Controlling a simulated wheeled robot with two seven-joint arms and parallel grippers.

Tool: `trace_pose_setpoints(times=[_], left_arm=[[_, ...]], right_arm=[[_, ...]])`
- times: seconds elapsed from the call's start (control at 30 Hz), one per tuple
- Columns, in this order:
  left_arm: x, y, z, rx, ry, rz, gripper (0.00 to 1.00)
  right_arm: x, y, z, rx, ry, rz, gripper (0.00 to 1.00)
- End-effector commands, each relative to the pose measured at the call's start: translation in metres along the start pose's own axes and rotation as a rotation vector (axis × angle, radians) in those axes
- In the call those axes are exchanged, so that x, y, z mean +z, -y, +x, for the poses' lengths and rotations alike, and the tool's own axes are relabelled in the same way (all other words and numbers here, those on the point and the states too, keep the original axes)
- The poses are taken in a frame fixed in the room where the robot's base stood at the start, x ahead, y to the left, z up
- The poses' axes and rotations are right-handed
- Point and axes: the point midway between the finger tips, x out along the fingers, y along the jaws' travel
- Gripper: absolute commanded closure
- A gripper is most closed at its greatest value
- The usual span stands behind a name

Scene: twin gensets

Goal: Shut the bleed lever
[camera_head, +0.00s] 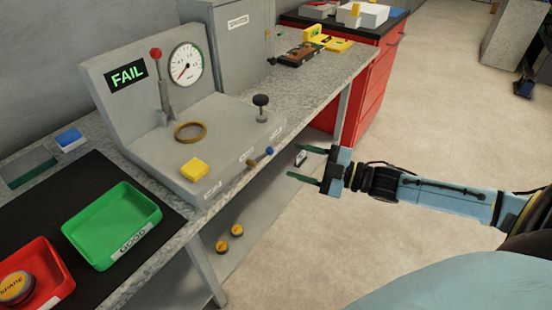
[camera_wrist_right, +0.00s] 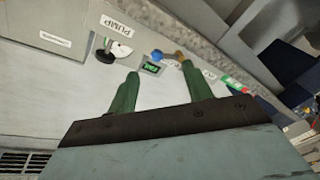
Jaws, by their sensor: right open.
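A small lever with a blue knob (camera_head: 269,151) and a brass-coloured end sits on the front face of the grey test rig (camera_head: 150,160); I take it for the bleed lever, but its label is too small to read. It lies roughly along the front edge. In the right wrist view the blue knob (camera_wrist_right: 157,56) shows beyond the fingers. My right gripper (camera_head: 298,161) is open and empty, in front of the rig, its fingers pointing at the lever but apart from it. In the wrist view the gripper's green fingers (camera_wrist_right: 160,70) are spread. My left gripper is out of view.
The rig has a FAIL display (camera_head: 128,75), a gauge (camera_head: 187,63), a red-knobbed lever (camera_head: 157,75), a black knob (camera_head: 261,101), a brass ring (camera_head: 190,132) and a yellow block (camera_head: 194,169). A green tray (camera_head: 112,225) is at left. Open floor lies right of the bench.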

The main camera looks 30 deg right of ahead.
Motion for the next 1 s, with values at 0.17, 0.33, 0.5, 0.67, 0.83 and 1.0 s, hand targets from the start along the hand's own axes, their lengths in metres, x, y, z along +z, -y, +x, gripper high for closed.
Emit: trace_pose_setpoints(times=[0.17, 0.33, 0.5, 0.67, 0.83, 1.0], left_arm=[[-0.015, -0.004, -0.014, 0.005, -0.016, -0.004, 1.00], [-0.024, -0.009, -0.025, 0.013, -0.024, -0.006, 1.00], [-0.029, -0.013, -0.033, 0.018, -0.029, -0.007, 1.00], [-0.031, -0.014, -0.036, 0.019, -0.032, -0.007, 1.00], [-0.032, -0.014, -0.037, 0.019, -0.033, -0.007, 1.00], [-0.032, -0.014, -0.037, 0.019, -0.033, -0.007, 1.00]], right_arm=[[0.000, 0.000, 0.027, 0.003, -0.004, -0.002, 0.50], [0.000, 0.000, 0.047, 0.002, -0.002, -0.002, 0.50], [0.001, 0.000, 0.061, 0.002, 0.000, 0.000, 0.50], [0.000, 0.000, 0.066, 0.000, 0.001, 0.001, 0.50], [0.000, 0.000, 0.066, 0.000, 0.001, 0.001, 0.50], [0.000, 0.000, 0.066, 0.000, 0.001, 0.000, 0.59]])
